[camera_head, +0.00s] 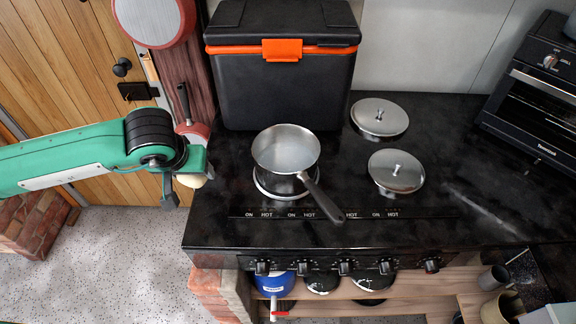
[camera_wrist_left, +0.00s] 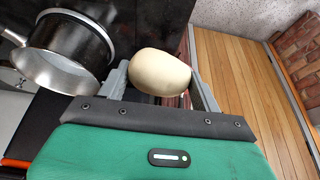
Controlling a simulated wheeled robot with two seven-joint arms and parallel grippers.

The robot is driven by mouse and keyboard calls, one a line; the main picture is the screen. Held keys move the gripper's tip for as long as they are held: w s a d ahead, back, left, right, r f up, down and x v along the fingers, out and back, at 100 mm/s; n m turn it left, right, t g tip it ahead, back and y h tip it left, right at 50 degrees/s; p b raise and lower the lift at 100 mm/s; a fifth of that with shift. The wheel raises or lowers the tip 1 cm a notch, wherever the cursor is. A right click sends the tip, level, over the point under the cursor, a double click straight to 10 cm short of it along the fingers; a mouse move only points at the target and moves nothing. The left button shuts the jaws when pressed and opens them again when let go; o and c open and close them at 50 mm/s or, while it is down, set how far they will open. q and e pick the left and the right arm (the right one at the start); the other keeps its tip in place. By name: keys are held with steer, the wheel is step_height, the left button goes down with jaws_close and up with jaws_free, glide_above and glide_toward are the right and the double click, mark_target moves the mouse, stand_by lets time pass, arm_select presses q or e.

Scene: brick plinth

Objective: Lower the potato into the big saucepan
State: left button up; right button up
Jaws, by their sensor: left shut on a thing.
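The potato (camera_wrist_left: 160,72) is pale and rounded, held between the two fingers of my left gripper (camera_wrist_left: 162,80), which is shut on it. In the head view the potato (camera_head: 191,181) shows under my left gripper (camera_head: 187,178), just left of the cooktop's edge. A steel saucepan (camera_head: 286,148) with a dark handle stands open on the cooktop, to the right of the gripper, and looks empty. It also shows at the left of the left wrist view (camera_wrist_left: 60,62). Potato and saucepan are apart. My right gripper is not in view.
Two steel lids (camera_head: 379,117) (camera_head: 396,171) lie to the right of the saucepan. A black cool box with an orange latch (camera_head: 283,50) stands behind it. A red pan (camera_head: 153,18) hangs at the upper left. The dark counter (camera_head: 470,190) is clear right of the lids.

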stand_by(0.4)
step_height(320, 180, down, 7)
steer(key=b, duration=0.7)
arm_select(q)
steer(key=w+d+r+b, duration=0.3)
steer(key=w+d, duration=1.3)
steer(key=d, duration=0.4)
steer(key=shift+w+d, duration=0.2)
steer(key=shift+w, duration=0.15)
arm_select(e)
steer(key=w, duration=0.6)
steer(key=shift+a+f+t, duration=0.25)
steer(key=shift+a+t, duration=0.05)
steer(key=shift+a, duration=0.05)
arm_select(q)
steer(key=shift+w+b, duration=0.25)
steer(key=shift+b, duration=0.05)
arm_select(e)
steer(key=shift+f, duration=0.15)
